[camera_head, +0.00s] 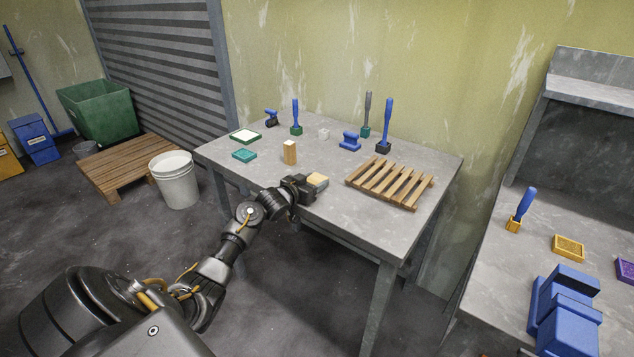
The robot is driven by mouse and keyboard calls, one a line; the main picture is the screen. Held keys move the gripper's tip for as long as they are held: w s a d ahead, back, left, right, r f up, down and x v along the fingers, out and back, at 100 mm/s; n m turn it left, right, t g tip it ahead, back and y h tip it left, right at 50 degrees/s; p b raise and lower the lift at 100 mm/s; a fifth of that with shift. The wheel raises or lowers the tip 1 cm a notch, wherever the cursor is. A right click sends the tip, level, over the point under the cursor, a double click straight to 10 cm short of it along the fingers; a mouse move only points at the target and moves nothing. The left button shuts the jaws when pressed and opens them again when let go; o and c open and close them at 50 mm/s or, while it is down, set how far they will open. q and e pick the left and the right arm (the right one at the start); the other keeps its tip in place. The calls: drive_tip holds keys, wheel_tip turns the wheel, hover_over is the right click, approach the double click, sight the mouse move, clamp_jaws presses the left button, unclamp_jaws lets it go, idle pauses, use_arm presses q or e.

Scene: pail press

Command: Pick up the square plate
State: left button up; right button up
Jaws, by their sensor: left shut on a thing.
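My left gripper (309,187) is at the front edge of the grey table, shut on a small tan-topped square piece (318,179). The gripper hides part of this piece, and I cannot tell whether it touches the tabletop. Other flat square pieces on the table are a teal one (244,156) and a green-rimmed one with a white middle (245,136), both to the left of my gripper. A yellow square piece (568,246) and a purple one (627,269) lie on the right bench. My right gripper is out of view.
The grey table (330,222) also holds a tan upright block (290,152), a wooden slatted rack (390,183) right of my gripper, and several blue- or grey-handled tools at the back. A white pail (176,182) stands on the floor at left. A blue device (565,310) stands on the right bench.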

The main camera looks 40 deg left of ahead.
use_arm(q)
drive_tip(key=s+b, duration=0.1)
drive_tip(key=s, duration=1.7)
drive_tip(key=shift+d, duration=0.2)
